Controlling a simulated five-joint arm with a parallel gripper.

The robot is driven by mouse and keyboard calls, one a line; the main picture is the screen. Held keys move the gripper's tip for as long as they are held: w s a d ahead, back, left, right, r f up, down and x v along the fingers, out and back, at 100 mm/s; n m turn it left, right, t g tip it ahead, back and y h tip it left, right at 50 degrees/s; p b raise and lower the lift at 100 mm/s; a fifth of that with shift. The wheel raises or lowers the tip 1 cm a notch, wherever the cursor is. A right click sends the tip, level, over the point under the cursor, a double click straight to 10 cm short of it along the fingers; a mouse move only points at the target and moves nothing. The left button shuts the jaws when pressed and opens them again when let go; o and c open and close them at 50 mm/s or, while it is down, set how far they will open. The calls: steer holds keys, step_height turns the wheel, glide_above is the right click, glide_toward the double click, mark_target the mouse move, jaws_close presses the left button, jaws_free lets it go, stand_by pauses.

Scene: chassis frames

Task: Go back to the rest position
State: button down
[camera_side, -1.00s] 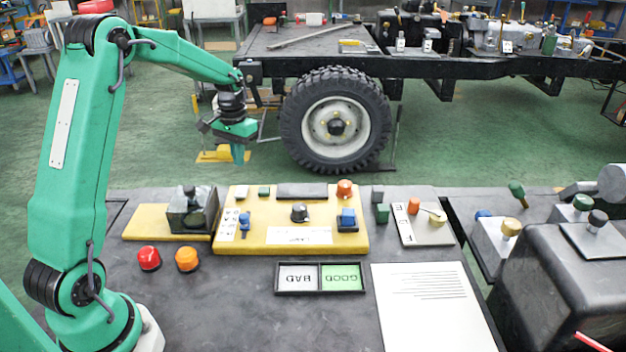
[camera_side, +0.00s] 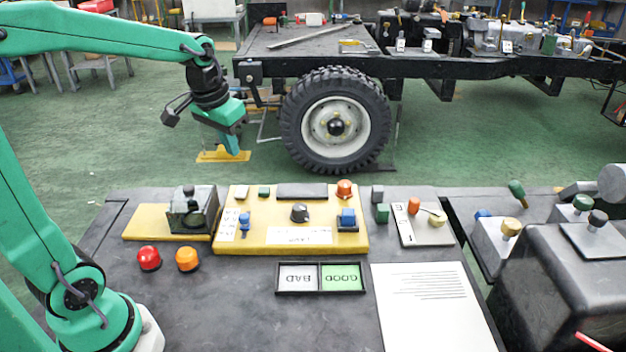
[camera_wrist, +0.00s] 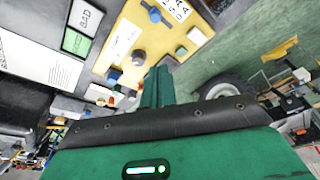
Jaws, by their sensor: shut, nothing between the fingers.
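My gripper (camera_side: 234,152) is green and hangs at the end of my arm, above the far side of the dark table. It points down, with its fingers together and nothing held. In the side view it shows in front of the green floor, left of the truck wheel. In the wrist view the gripper (camera_wrist: 157,85) reaches up from the green housing, with the yellow panel (camera_wrist: 112,62) beyond it to the left. The same yellow panel (camera_side: 270,238) lies on the table in the side view, below and right of the gripper.
The table holds a red button (camera_side: 149,258), an orange button (camera_side: 187,259), a GOOD/BAD tray (camera_side: 320,292) and a paper sheet (camera_side: 430,310). A truck chassis with a wheel (camera_side: 336,120) stands behind. Grey machine housings (camera_side: 560,290) stand at the right. The air above the table is clear.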

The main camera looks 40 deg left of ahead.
steer(key=s+d+t, duration=0.1)
steer(key=s+d, duration=0.3)
steer(key=s, duration=0.2)
steer(key=s+d+r+m+t, duration=0.1)
steer(key=s+d, duration=0.2)
steer(key=s, duration=0.4)
steer(key=shift+d+m+t+h, duration=0.3)
steer(key=shift+d+t, duration=0.05)
steer(key=shift+t, duration=0.05)
